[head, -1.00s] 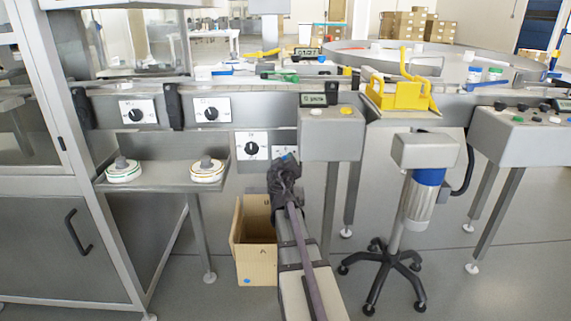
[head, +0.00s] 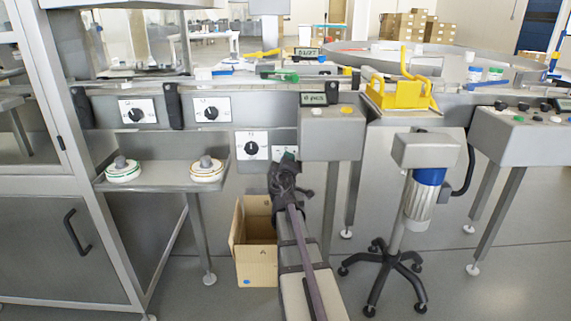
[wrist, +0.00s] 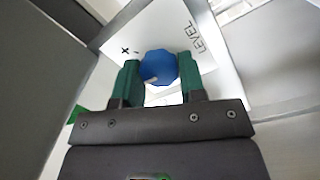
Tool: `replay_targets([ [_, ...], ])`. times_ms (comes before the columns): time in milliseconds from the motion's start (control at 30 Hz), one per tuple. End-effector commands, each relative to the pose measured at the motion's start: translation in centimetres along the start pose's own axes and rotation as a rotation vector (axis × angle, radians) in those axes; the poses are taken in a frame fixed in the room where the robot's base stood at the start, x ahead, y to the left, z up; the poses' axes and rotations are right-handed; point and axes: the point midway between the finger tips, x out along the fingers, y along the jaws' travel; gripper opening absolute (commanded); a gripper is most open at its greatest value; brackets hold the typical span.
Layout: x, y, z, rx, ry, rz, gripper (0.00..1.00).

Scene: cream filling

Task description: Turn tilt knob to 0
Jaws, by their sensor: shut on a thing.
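In the wrist view a blue knob (wrist: 160,66) sits on a white plate (wrist: 205,25) marked "LEVEL", with plus and minus signs beside it. A pale mark shows on the knob's near edge. My gripper (wrist: 158,72) has its green fingers on either side of the knob, shut on it. In the head view my gripper (head: 287,157) is at the white plate (head: 279,151) low on the machine front, and the knob is hidden behind it. No label reading "tilt" is legible.
Black dials sit on white plates nearby: one just left (head: 251,148), two higher up (head: 211,113) (head: 135,114). A grey box with a small display (head: 313,99) overhangs close on the right. An open cardboard box (head: 256,262) stands on the floor below.

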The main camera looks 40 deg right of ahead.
Motion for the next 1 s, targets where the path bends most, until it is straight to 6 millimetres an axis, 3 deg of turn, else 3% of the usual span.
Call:
replay_targets([
  [267,-0.1,0.0,0.0,0.001,0.0,0.0,0.14],
  [300,-0.1,0.0,0.0,0.001,0.0,0.0,0.4],
  [567,0.0,0.0,0.0,0.001,0.0,0.0,0.63],
  [833,-0.3,0.0,0.0,0.002,0.0,0.0,0.63],
  [1000,-2.8,0.0,0.0,0.002,0.001,-0.001,0.63],
])
